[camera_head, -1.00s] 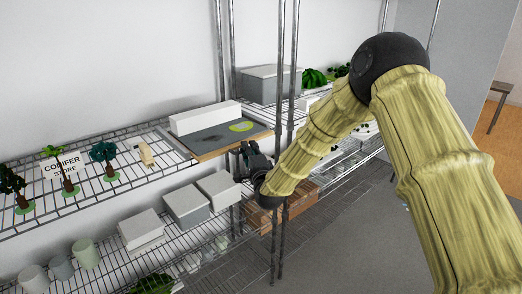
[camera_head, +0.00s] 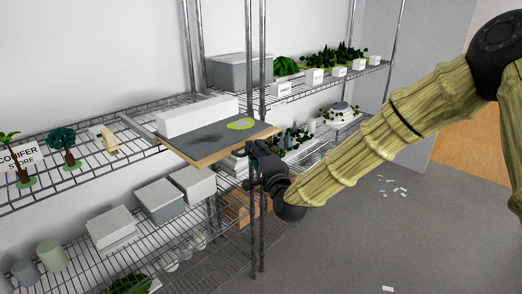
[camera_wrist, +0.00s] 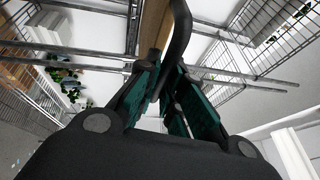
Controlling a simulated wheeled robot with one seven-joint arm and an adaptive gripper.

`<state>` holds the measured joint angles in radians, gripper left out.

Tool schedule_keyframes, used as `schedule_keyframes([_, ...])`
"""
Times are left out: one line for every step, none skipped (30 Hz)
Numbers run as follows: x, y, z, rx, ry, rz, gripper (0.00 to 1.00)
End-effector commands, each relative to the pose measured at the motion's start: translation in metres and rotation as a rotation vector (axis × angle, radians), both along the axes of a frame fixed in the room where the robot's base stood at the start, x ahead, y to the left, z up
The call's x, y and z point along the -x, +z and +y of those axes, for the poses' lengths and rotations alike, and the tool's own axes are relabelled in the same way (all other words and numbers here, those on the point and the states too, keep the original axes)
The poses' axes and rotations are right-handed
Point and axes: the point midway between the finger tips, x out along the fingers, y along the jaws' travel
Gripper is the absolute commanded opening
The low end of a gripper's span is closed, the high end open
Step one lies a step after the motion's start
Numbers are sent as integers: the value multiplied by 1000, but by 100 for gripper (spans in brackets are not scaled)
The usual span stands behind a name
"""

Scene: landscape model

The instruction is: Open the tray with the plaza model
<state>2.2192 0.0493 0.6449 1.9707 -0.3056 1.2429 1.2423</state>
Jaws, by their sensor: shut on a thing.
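The plaza tray (camera_head: 222,153) is a wooden-edged board with a grey top, a long white block (camera_head: 198,117) and a green round patch (camera_head: 240,124). It sits at the upper shelf level and juts out past the shelf's front edge. A dark curved handle (camera_wrist: 181,35) at the tray's front shows in the wrist view. My gripper (camera_head: 257,152) is at the tray's front right, shut on this handle. In the wrist view the green-lined fingers (camera_wrist: 172,85) close around the handle's lower end, so the exact contact is partly hidden.
A metal shelf post (camera_head: 258,215) stands close beside my gripper. Model trees (camera_head: 62,147) and a sign (camera_head: 20,158) stand left on the upper shelf. Grey boxes (camera_head: 160,200) sit below. Small white pieces lie on the floor at right, which is otherwise open.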

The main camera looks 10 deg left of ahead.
Motion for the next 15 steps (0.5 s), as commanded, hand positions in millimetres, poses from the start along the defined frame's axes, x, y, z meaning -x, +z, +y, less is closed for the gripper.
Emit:
schedule_keyframes([0,3,0,-2,0,-5,0])
schedule_keyframes([0,3,0,-2,-1,-5,0])
schedule_keyframes([0,3,0,-2,-1,-5,0])
schedule_keyframes([0,3,0,-2,0,-4,0])
schedule_keyframes([0,3,0,-2,0,-4,0])
schedule_keyframes([0,3,0,-2,0,-4,0])
schedule_keyframes([0,3,0,-2,0,-4,15])
schedule_keyframes([0,2,0,-2,0,-4,20])
schedule_keyframes([0,2,0,-1,0,-3,28])
schedule_keyframes([0,2,0,-1,0,-3,32])
schedule_keyframes([0,2,0,-1,0,-3,32])
schedule_keyframes([0,1,-1,0,-1,-2,32])
schedule_keyframes([-1,1,-2,0,-1,-2,32])
schedule_keyframes([-1,1,-2,0,-2,-1,32])
schedule_keyframes([-1,1,-2,0,-2,-1,32])
